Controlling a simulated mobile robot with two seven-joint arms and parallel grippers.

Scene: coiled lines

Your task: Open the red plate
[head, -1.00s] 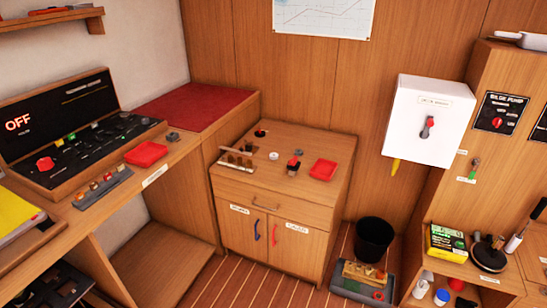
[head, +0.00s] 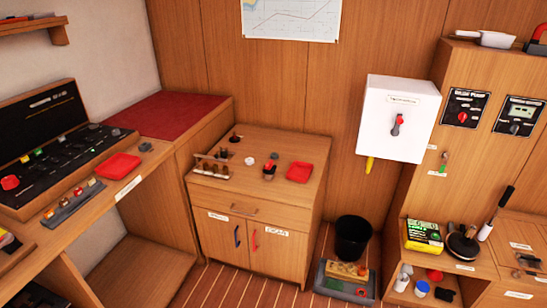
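A red square dish (head: 300,172) lies on top of the wooden cabinet (head: 285,205). Another red dish (head: 118,166) lies on the left counter. Small labels sit by these handles, too small to read surely. I cannot tell which of these is the red plate. Neither of my grippers shows in the head view.
A black bin (head: 352,238) stands on the floor right of the cabinet, behind a grey tray (head: 343,285) holding a wooden block. A white wall box (head: 396,118) hangs above. Striped floor is clear before the cabinet. A dark control panel (head: 55,150) stands on the left counter.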

